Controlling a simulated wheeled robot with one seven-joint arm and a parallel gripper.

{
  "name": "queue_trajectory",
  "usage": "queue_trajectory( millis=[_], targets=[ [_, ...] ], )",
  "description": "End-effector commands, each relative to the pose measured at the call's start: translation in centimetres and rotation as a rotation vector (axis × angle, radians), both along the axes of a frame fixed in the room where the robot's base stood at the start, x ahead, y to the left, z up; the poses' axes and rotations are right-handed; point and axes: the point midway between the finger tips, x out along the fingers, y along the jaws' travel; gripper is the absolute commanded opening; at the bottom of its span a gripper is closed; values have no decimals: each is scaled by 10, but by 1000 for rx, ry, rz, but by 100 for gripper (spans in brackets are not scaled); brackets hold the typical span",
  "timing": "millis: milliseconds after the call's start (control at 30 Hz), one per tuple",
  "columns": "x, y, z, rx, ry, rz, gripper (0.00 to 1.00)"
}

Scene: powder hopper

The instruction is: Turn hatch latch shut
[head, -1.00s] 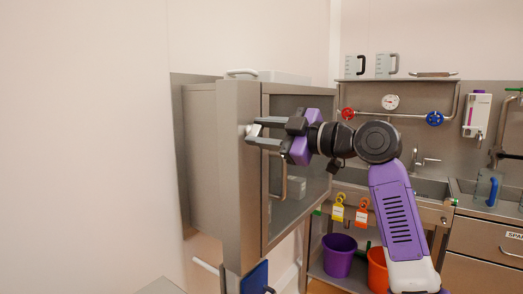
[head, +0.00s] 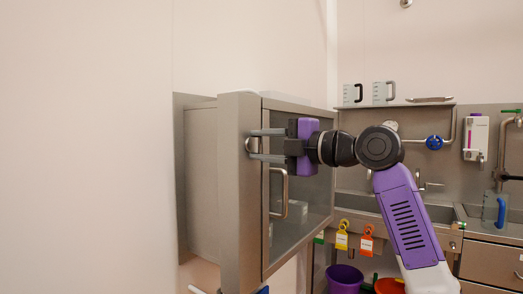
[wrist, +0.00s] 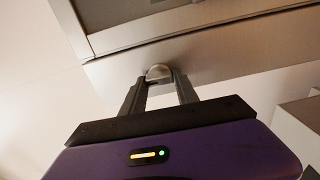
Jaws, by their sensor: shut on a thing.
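The hatch latch is a small rounded metal knob on the front edge of the steel cabinet (head: 236,220). In the wrist view the latch (wrist: 158,72) sits between the two dark fingers. In the head view the latch (head: 249,146) shows just at the fingertips. My gripper (head: 256,145) is shut on the latch, its fingers level, one above the other. It also shows in the wrist view (wrist: 160,86). The hatch door (head: 318,190), with a dark glass pane and a bar handle (head: 285,195), looks closed against the frame. The fingers partly hide the latch.
A sink bench with a pipe and a blue valve wheel (head: 434,142) stands behind my arm. Yellow (head: 342,236) and orange (head: 367,240) tags hang below it. A purple bucket (head: 345,278) is underneath. Bare wall lies left of the cabinet.

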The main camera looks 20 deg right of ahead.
Motion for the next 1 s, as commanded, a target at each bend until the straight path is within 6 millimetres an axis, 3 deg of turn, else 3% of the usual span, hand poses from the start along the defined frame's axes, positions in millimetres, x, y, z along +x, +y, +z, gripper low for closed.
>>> queue_trajectory(
  millis=[567, 600, 667, 1000],
  targets=[
    [0, 0, -2, -26, -12, 2, 0],
    [0, 0, -2, -25, -13, 2, 44],
    [0, 0, -2, -25, -13, 2, 56],
    [-1, -1, -1, -23, -16, 0, 58]
  ],
)
